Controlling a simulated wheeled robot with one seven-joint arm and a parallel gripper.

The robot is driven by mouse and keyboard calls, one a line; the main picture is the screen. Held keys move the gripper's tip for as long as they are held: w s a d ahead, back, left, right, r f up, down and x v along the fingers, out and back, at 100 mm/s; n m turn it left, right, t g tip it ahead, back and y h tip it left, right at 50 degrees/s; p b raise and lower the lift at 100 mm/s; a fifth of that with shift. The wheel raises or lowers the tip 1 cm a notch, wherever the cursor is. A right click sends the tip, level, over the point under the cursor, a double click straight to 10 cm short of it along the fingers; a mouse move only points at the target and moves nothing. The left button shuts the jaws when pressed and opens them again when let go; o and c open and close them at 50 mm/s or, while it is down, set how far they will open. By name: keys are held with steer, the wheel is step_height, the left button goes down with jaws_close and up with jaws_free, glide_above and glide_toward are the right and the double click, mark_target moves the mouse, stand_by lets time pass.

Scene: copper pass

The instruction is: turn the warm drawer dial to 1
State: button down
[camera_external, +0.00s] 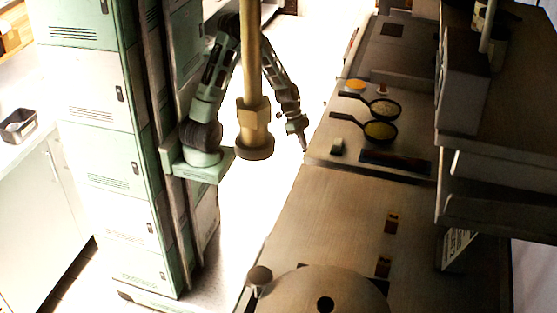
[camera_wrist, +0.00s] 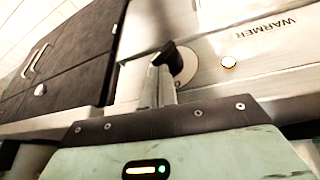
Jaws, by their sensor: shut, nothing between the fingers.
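In the wrist view, the warm drawer dial (camera_wrist: 173,59) is a dark knob on a round metal plate (camera_wrist: 187,70), on a pale panel lettered WARMER (camera_wrist: 262,29). My gripper (camera_wrist: 159,72) is shut and empty, its fingertips right at the near side of the knob. I cannot tell whether they touch it. The dial's number marks are not readable. In the external view, my gripper (camera_external: 303,146) points down beside the counter's left edge. The dial does not show there.
A dark panel with handles (camera_wrist: 65,55) is at left. In the external view, two pans (camera_external: 380,131) stand on the counter (camera_external: 330,215). A hanging brass pole (camera_external: 251,60) partly hides my arm.

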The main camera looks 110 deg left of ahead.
steer(key=shift+d+b, duration=0.35)
stand_by(0.3)
stand_by(0.4)
steer(key=w+d+r+p+v, duration=0.15)
steer(key=p+v, duration=0.25)
steer(key=v, duration=0.9)
steer(key=s+d+r+n+g+y+p, duration=0.1)
steer(key=s+d+n+g+y+p, duration=0.1)
steer(key=s+d+n+g, duration=0.2)
steer(key=s+d+n, duration=0.3)
steer(key=s+n, duration=0.2)
steer(key=shift+n, duration=0.4)
steer(key=shift+s+d+r, duration=0.1)
steer(key=shift+s, duration=0.05)
stand_by(2.9)
